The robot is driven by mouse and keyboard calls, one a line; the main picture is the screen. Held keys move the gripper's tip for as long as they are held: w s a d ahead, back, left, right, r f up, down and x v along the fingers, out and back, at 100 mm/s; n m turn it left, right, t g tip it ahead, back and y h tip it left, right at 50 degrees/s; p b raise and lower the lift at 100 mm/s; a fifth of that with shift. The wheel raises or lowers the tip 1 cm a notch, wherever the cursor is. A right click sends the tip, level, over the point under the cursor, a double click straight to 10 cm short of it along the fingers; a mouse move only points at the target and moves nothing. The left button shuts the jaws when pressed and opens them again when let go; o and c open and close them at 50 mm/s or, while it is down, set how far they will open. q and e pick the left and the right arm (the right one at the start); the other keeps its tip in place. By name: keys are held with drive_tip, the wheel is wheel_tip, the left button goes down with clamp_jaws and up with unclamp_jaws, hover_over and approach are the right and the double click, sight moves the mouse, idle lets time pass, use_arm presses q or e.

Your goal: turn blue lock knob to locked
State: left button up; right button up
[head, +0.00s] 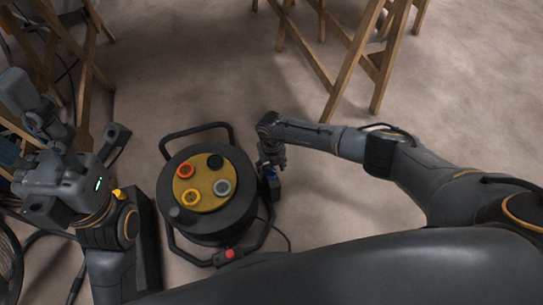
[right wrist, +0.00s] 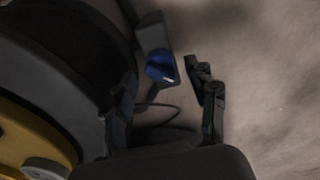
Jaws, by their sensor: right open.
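The blue lock knob (right wrist: 160,67) sits on a small dark housing (right wrist: 153,32) beside the cable reel. A pale mark shows on the knob's lower right side in the right wrist view. In the head view the blue knob (head: 271,174) is partly hidden by my right gripper (head: 268,164). The right gripper is open; in the right wrist view its fingers (right wrist: 163,88) stand apart, one to the left and one to the right of the knob, with no contact visible. My left gripper (head: 72,112) is at the far left, its fingers spread and empty, away from the knob.
The black cable reel (head: 243,207) has a yellow face (head: 205,182) with several round caps, a tube handle and a red knob (head: 230,253) in front. Wooden trestles (head: 345,65) stand at the back and left. The floor to the right is clear.

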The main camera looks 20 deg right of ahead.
sight(272, 170)
wheel_tip(272, 170, up, 10)
idle(0.4)
drive_tip(key=shift+r, duration=0.1)
